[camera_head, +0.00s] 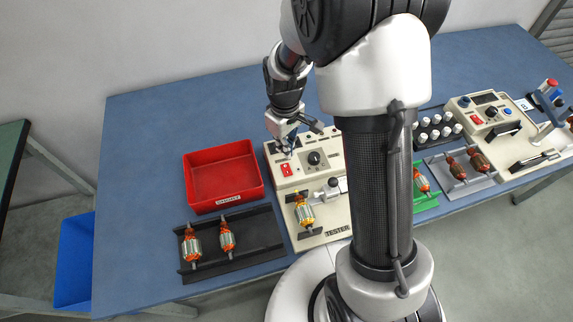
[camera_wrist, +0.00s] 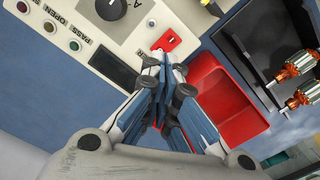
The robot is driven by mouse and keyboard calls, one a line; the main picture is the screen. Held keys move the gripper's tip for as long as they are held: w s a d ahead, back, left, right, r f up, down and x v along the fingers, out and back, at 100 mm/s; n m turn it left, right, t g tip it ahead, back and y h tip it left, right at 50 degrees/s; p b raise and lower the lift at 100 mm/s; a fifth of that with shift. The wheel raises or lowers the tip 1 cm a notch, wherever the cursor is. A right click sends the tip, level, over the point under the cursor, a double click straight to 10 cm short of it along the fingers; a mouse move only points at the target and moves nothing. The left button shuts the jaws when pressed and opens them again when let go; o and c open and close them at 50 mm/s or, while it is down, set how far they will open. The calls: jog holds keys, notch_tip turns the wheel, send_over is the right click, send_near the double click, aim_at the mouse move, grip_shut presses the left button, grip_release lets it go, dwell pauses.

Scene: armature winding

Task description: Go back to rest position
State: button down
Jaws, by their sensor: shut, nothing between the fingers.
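My gripper (camera_head: 286,150) hangs over the back left part of a beige tester (camera_head: 284,182), near its red switch (camera_head: 286,170). In the wrist view the fingers of my gripper (camera_wrist: 160,70) are closed together with nothing between them. The tester's panel also shows in the wrist view (camera_wrist: 120,40), with a dark knob, a red switch (camera_wrist: 167,40) and small lamps marked PASS and OPEN. An armature with a copper winding (camera_head: 304,212) lies across the front of the tester. Part of the tester is hidden behind my arm.
A red, empty-looking bin (camera_head: 188,185) stands left of the tester. A black tray (camera_head: 262,240) with two armatures (camera_head: 227,238) lies in front of it. Right of my arm are a green holder (camera_head: 421,203), a grey tray (camera_head: 487,182) with armatures and another machine (camera_head: 470,110). The table's back left is clear.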

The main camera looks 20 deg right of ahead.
dwell(0.5)
jog(key=s+r+m+t, duration=0.1)
jog(key=s+r+m, duration=0.15)
jog(key=r, duration=0.75)
jog(key=s+r+m+t, duration=0.1)
jog(key=s+r, duration=0.5)
jog(key=s, duration=0.3)
jog(key=s+r+m+t, duration=0.2)
jog(key=s+r, duration=0.4)
jog(key=s, duration=0.4)
jog(key=shift+r+t, duration=0.25)
jog(key=shift+t, duration=0.05)
jog(key=shift+m, duration=0.25)
